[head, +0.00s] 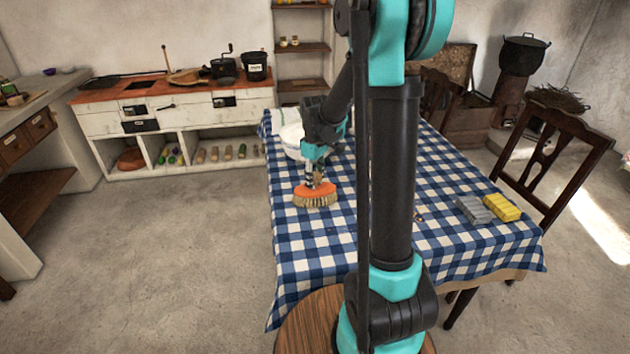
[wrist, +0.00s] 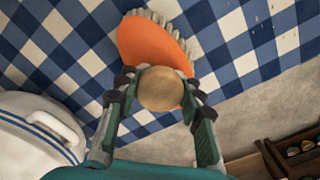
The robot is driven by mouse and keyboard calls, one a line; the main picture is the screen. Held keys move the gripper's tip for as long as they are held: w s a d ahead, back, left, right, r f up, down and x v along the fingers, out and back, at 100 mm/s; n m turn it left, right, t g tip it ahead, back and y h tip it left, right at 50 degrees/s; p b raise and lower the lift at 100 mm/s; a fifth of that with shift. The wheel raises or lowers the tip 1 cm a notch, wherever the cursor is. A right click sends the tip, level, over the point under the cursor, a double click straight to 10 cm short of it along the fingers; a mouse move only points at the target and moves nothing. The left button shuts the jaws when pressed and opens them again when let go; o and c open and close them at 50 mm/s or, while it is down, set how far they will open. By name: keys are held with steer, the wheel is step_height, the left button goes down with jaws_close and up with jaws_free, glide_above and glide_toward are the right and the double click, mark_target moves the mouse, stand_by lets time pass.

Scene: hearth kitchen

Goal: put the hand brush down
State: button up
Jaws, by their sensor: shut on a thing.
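The hand brush (head: 315,194) has an orange body and pale bristles that point down. It is at the left part of the table (head: 292,240), over the blue checked cloth. I cannot tell whether the bristles touch the cloth. My gripper (head: 318,172) is above the brush. In the wrist view the brush's orange body (wrist: 143,43) shows beyond its round wooden knob (wrist: 161,88). There my gripper (wrist: 160,95) is shut on the knob, with one finger on each side.
A white enamel vessel (head: 292,138) with a blue-striped rim stands behind the brush. It also shows in the wrist view (wrist: 30,125). A grey block (head: 474,210) and a yellow block (head: 502,207) lie at the table's right. Cloth in front of the brush is clear.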

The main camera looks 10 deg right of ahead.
steer(key=o, duration=1.3)
steer(key=shift+f, duration=0.1)
step_height(320, 180, up, 11)
steer(key=shift+r, duration=0.45)
steer(key=shift+s, duration=0.2)
steer(key=s+d+f+m+t, duration=0.1)
steer(key=s+f+m, duration=0.2)
steer(key=s, duration=0.4)
steer(key=s+d+f+m+t, duration=0.1)
steer(key=s+f+m, duration=0.2)
steer(key=s+f, duration=0.3)
steer(key=s+d+f+m+t, duration=0.2)
steer(key=s+f+m, duration=0.1)
steer(key=s, duration=0.5)
steer(key=shift+s+f, duration=0.35)
steer(key=shift+f, duration=0.3)
